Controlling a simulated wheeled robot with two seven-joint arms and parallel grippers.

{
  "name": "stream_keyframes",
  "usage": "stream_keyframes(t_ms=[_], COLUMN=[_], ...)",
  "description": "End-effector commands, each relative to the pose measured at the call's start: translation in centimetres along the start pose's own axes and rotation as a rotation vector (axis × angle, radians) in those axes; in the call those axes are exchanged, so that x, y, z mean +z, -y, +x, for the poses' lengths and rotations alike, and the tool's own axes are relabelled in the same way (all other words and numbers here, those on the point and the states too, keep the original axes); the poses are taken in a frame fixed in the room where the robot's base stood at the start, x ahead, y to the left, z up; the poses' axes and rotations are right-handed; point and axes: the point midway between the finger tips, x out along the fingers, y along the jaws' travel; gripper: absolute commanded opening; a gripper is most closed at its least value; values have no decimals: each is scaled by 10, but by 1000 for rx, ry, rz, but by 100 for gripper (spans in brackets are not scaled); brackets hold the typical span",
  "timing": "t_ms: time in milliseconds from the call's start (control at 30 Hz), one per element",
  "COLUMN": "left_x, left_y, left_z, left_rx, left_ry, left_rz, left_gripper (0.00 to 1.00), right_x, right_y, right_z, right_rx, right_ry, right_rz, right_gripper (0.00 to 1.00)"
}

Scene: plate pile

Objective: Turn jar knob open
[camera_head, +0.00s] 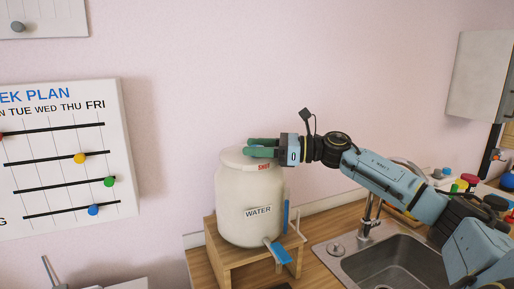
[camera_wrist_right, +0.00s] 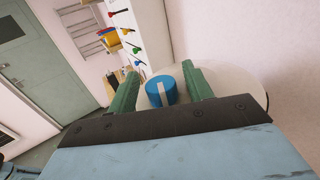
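A white jar (camera_head: 250,195) labelled "WATER" stands upright on a small wooden stand (camera_head: 240,261). Its lid has a red mark that appears to read "SHUT" (camera_head: 264,167). The blue knob (camera_wrist_right: 161,91) with a pale stripe is on the round white lid (camera_wrist_right: 240,88). My right gripper (camera_head: 262,147) reaches in from the right over the lid. Its green fingers (camera_wrist_right: 160,85) are open, one on each side of the knob, with a visible gap on both sides. In the head view the fingers hide the knob.
A blue tap handle (camera_head: 278,251) is at the jar's lower front. A metal sink (camera_head: 385,262) is on the counter to the right. Coloured objects (camera_head: 465,183) stand behind my right arm. A week-plan board (camera_head: 65,155) hangs on the left wall.

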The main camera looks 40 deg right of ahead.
Motion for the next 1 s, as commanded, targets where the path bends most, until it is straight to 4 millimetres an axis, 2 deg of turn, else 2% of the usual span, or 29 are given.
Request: stream_keyframes(t_ms=[333, 1000], left_x=[0, 4], left_y=[0, 0], left_z=[6, 42], left_rx=[0, -1], left_ry=[0, 0], left_rz=[0, 0], left_gripper=[36, 36], right_x=[-4, -3], right_y=[0, 0], right_z=[-9, -72], right_rx=[-2, 0], right_ry=[-2, 0], right_rz=[2, 3], right_gripper=[50, 50])
